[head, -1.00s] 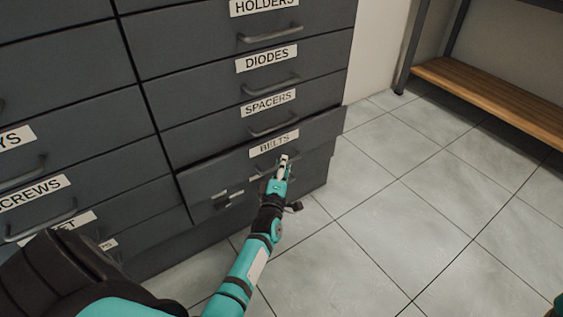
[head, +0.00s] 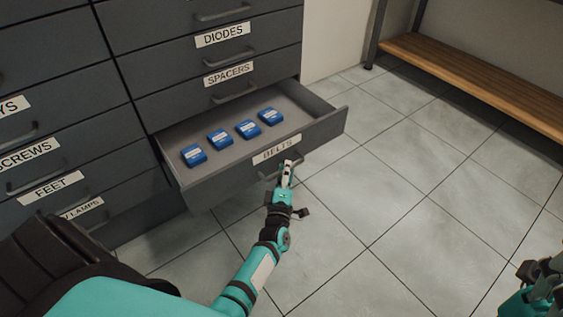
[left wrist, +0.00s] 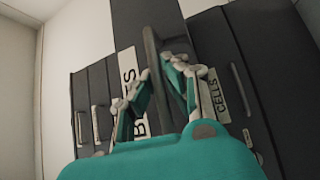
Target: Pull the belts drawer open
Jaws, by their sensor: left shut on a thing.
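The belts drawer (head: 235,175) is pulled well out of the dark grey cabinet in the head view, with its inside showing. Its front carries a BELTS label (head: 276,149). Several blue packs (head: 220,139) lie in a row inside it. My left gripper (head: 287,166) is at the drawer front, just below the label. In the left wrist view my left gripper's fingers (left wrist: 165,85) are closed around the dark bar handle (left wrist: 152,50). Part of my right arm's end (head: 540,285) shows at the lower right edge, and its fingers are not clear.
The spacers drawer (head: 205,95) above and the feet drawer (head: 75,195) to the left are shut. A wooden bench shelf (head: 480,85) with dark legs stands at the upper right. The tiled floor (head: 400,190) right of the drawer is clear.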

